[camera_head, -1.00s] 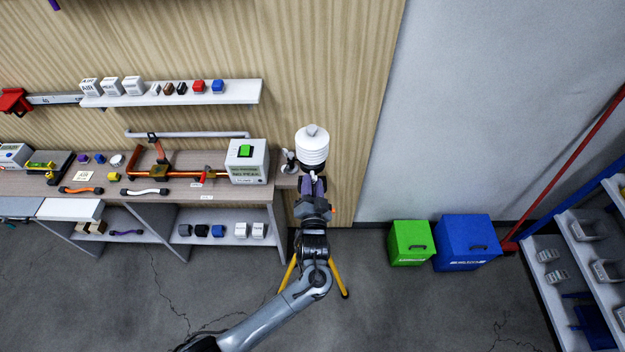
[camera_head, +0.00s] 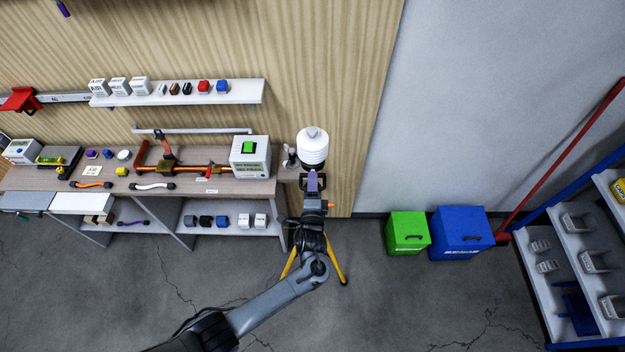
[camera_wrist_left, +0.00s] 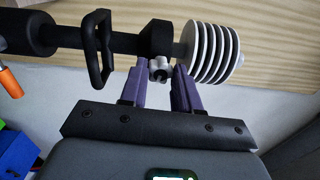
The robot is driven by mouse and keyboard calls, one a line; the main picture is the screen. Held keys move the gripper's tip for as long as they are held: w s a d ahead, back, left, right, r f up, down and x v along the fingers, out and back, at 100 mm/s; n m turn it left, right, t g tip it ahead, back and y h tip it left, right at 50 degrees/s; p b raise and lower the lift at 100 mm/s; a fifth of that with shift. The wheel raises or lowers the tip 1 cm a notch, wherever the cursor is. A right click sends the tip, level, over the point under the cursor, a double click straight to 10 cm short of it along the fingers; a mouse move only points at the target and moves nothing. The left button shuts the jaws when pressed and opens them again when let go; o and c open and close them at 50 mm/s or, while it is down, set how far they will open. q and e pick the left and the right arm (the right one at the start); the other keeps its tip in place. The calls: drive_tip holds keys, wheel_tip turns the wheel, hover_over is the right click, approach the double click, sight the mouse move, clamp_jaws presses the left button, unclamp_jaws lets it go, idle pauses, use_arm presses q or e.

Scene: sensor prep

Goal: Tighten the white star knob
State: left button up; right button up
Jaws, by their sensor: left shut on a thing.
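The white star knob (camera_wrist_left: 160,68) sits at the black clamp block (camera_wrist_left: 155,40) on a dark pole, beside the stacked white discs of the sensor shield (camera_wrist_left: 212,52). My left gripper (camera_wrist_left: 161,75) has its purple fingers on either side of the knob and is shut on it. In the head view, the white shield (camera_head: 312,148) stands upright just beyond my left gripper (camera_head: 312,182). The knob is hard to make out there. My right gripper is not in view.
A workbench (camera_head: 225,187) with a grey box with a green switch (camera_head: 250,155) is to the left. Yellow tripod legs (camera_head: 338,262) stand below the shield. Green (camera_head: 407,233) and blue (camera_head: 462,235) bins are to the right. A black handle-like loop (camera_wrist_left: 97,50) is near the fingers.

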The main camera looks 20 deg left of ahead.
use_arm(q)
drive_tip(key=m+p, duration=0.1)
drive_tip(key=m, duration=0.3)
drive_tip(key=shift+p, duration=0.3)
idle(0.4)
drive_tip(key=o, duration=1.1)
drive_tip(key=shift+c, duration=0.2)
drive_tip(key=v, duration=1)
drive_tip(key=shift+s, duration=0.4)
